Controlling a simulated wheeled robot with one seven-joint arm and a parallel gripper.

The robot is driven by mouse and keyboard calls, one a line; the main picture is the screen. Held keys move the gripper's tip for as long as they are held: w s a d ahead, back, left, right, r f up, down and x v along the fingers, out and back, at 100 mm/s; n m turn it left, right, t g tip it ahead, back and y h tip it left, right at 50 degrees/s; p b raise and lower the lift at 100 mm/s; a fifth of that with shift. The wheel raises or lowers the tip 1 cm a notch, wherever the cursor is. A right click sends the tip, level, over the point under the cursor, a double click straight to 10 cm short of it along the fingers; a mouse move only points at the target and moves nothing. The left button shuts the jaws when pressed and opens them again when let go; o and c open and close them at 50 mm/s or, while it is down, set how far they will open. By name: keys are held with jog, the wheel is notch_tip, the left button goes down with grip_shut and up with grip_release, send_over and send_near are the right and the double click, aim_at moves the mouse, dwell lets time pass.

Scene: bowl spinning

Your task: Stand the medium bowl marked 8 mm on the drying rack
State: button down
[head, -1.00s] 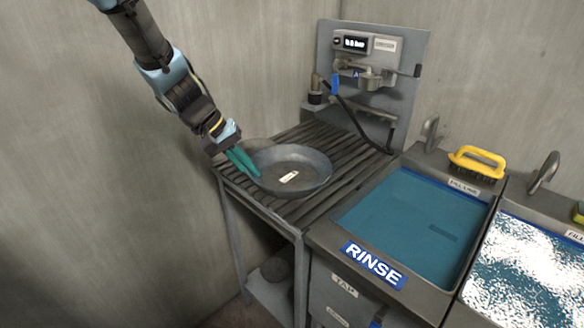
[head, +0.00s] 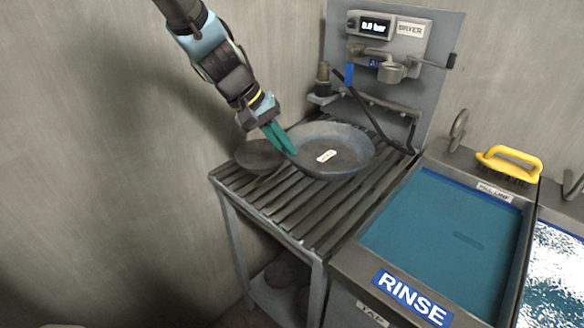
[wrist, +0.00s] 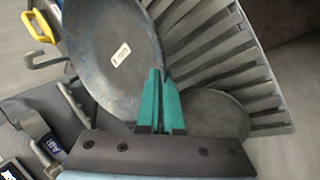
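A grey metal bowl (head: 345,142) with a small pale label, too small to read, is over the back of the slatted drying rack (head: 287,213). My gripper (head: 282,140) has its teal fingers closed on the bowl's left rim. The bowl is slightly tilted, and I cannot tell whether its underside touches the slats. In the wrist view, the fingers (wrist: 160,100) are close together at the rim of the bowl (wrist: 105,50). A smaller dark bowl (head: 257,156) lies on the rack's left side, partly behind the fingers.
A dryer panel (head: 395,75) with a hose stands behind the rack. The rinse basin (head: 440,225) of blue water is to the right, with a yellow-handled brush (head: 509,163) on its back ledge. A wall is close on the left. The rack's front slats are clear.

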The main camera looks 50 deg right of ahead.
notch_tip(320, 180, down, 8)
jog(key=shift+f+p, duration=0.2)
jog(key=shift+p, duration=0.35)
jog(key=c, duration=1.1)
grip_release()
jog(key=shift+o, duration=0.2)
jog(key=b+v, duration=0.2)
jog(key=v, duration=1)
jog(key=w+a+n+t+y, duration=0.1)
jog(key=w+a+n+t, duration=0.1)
jog(key=w+a, duration=0.5)
jog(key=w+a+n+t+y, duration=0.1)
jog(key=w+a, duration=0.2)
jog(key=a, duration=0.8)
jog(key=a+n+t+y, duration=0.2)
jog(key=a+n, duration=0.2)
jog(key=a, duration=2)
jog(key=shift+a+n+t+y, duration=0.2)
jog(key=shift+n+t+y, duration=0.1)
jog(key=shift+t+y, duration=0.1)
